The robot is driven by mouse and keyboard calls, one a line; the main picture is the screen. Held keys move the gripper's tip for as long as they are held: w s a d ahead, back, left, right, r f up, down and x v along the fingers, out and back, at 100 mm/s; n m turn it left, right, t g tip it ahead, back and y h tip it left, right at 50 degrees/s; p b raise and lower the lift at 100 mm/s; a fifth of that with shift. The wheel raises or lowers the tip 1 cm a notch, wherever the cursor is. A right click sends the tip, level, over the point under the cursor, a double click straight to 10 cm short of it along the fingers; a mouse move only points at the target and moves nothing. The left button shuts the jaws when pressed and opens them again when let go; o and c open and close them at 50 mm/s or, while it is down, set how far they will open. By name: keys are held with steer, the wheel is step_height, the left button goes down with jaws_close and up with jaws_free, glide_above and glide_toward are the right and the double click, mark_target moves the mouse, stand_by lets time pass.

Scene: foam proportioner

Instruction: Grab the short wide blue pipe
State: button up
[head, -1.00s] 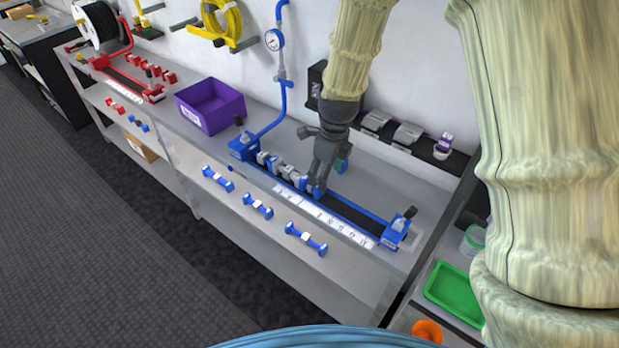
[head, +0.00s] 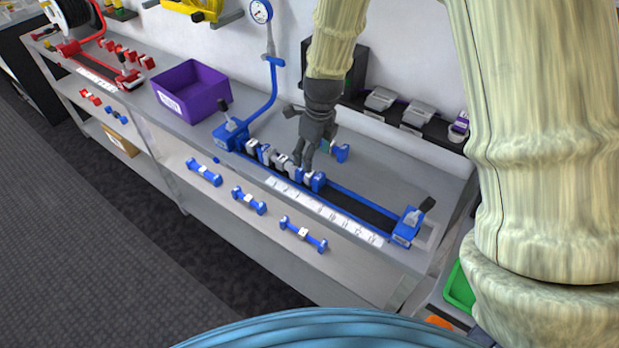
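My gripper (head: 302,164) points down at the blue fixture (head: 358,208), with its fingertips at the right end of a row of short grey and blue pieces (head: 268,155). A short blue piece (head: 318,181) sits in that row just right of the fingertips. I cannot tell which one is the short wide pipe, nor whether the fingers touch or hold anything.
A purple bin (head: 190,92) stands left of the blue fixture. A blue riser with a gauge (head: 261,11) rises behind it. A red fixture (head: 100,68) is at the far left. Grey boxes (head: 381,99) sit on a dark rail at the back.

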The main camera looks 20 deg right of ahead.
mark_target(310, 175)
steer(key=shift+w+a+f+p, duration=0.15)
steer(key=shift+f+p, duration=0.15)
steer(key=shift+f, duration=0.95)
steer(key=shift+w+a+f+p, duration=0.15)
steer(key=shift+f+p, duration=0.15)
steer(key=shift+f, duration=0.9)
steer(key=shift+w+d+f+p, duration=0.2)
steer(key=shift+f+p, duration=0.35)
steer(key=shift+f, duration=0.2)
steer(key=shift+w+d+f+p, duration=0.1)
steer(key=shift+d+f+p, duration=0.05)
steer(key=shift+f+p, duration=0.5)
steer(key=shift+w+a+f, duration=0.1)
steer(key=shift+f, duration=1.15)
steer(key=c, duration=1.2)
